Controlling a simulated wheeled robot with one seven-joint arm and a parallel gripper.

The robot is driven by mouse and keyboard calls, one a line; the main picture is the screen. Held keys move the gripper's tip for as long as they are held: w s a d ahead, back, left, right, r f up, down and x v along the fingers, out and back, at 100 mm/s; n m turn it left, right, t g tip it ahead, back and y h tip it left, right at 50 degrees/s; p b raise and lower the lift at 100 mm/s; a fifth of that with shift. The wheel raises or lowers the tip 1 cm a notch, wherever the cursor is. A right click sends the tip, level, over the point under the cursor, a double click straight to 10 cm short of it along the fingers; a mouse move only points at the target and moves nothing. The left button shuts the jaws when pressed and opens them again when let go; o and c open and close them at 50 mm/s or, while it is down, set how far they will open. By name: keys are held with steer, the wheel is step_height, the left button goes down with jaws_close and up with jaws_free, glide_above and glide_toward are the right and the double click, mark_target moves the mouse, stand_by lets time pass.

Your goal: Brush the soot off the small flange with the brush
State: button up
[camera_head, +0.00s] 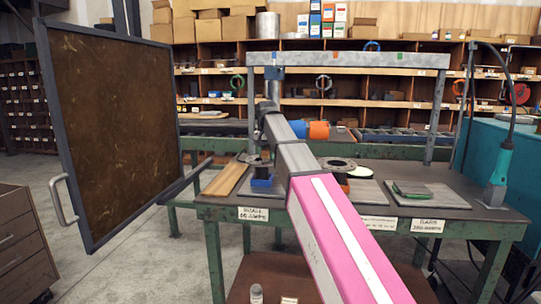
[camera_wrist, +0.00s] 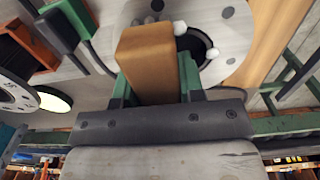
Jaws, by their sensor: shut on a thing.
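My gripper (camera_wrist: 160,92) shows in the wrist view with green fingers shut on a brown block (camera_wrist: 150,62), which looks like the brush's handle. Its bristles are hidden. Just beyond it is a pale round flange (camera_wrist: 225,25) with a dark bore and dark round spots. The brown block overlaps its edge in the picture; I cannot tell whether they touch. A second, darker flange (camera_wrist: 18,98) is at the left edge; it also shows on the bench in the head view (camera_head: 338,163). I cannot tell which flange is the small one, or make out soot.
The green-legged bench (camera_head: 365,233) carries a wooden plank (camera_head: 225,179), a blue block (camera_head: 262,184) and a green pad (camera_head: 411,189) on a grey plate. An overhead rail (camera_head: 350,59) spans the bench. A dark framed panel (camera_head: 120,120) stands at left. Floor between panel and bench is clear.

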steer(key=shift+s+d+f, duration=0.1)
steer(key=shift+s+d, duration=0.1)
steer(key=shift+d, duration=0.85)
steer(key=shift+w+a+f, duration=0.1)
steer(key=shift+w+a, duration=0.1)
steer(key=shift+a, duration=0.9)
steer(key=shift+s+d, duration=0.25)
steer(key=shift+d, duration=0.85)
steer(key=shift+w+a, duration=0.15)
steer(key=shift+a, duration=0.45)
steer(key=shift+w+a, duration=0.15)
steer(key=shift+a, duration=0.45)
steer(key=shift+s+d, duration=0.25)
steer(key=shift+d, duration=0.95)
